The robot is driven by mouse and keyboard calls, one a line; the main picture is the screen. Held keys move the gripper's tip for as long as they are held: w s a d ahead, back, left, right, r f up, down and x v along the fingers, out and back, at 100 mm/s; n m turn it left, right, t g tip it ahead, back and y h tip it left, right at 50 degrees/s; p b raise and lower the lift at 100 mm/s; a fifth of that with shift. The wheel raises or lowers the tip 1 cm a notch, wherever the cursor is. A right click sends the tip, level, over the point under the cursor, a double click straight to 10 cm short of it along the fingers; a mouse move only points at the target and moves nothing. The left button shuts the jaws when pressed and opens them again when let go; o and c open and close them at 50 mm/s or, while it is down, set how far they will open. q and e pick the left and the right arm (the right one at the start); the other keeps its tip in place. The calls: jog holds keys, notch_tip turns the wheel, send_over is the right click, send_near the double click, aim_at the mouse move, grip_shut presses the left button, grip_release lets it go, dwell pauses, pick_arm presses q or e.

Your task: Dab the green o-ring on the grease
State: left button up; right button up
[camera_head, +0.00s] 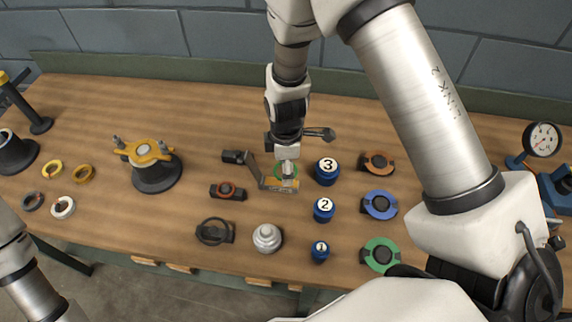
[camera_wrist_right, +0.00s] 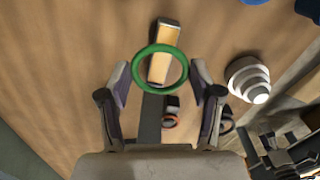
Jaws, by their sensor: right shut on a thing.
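The green o-ring (camera_head: 288,171) is held at the tips of my right gripper (camera_head: 286,164). In the right wrist view the green o-ring (camera_wrist_right: 160,69) sits between the two fingertips (camera_wrist_right: 161,72), with its opening facing the camera. Below it is a tan block with a dark end (camera_wrist_right: 164,45), which shows in the head view as a small orange and grey piece (camera_head: 276,186). It looks like the grease pad, but I cannot clearly tell the grease. I cannot tell whether the ring touches it. My left arm shows at the lower left; its gripper is out of view.
Blue numbered pots (camera_head: 326,171) stand right of the gripper. A holder with a red ring (camera_head: 228,190), a black ring (camera_head: 214,231) and a silver stepped part (camera_head: 267,238) lie nearer the front. A casing with a yellow top (camera_head: 150,165) stands left.

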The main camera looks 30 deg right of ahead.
jog(key=shift+s+a, duration=0.1)
jog(key=shift+s, duration=0.05)
jog(key=shift+f, duration=0.1)
notch_tip(320, 180, down, 2)
jog(key=shift+f+b, duration=0.1)
jog(key=shift+b, duration=1)
jog(key=shift+f+b, duration=0.6)
jog(key=shift+b, duration=0.1)
jog(key=o, duration=0.8)
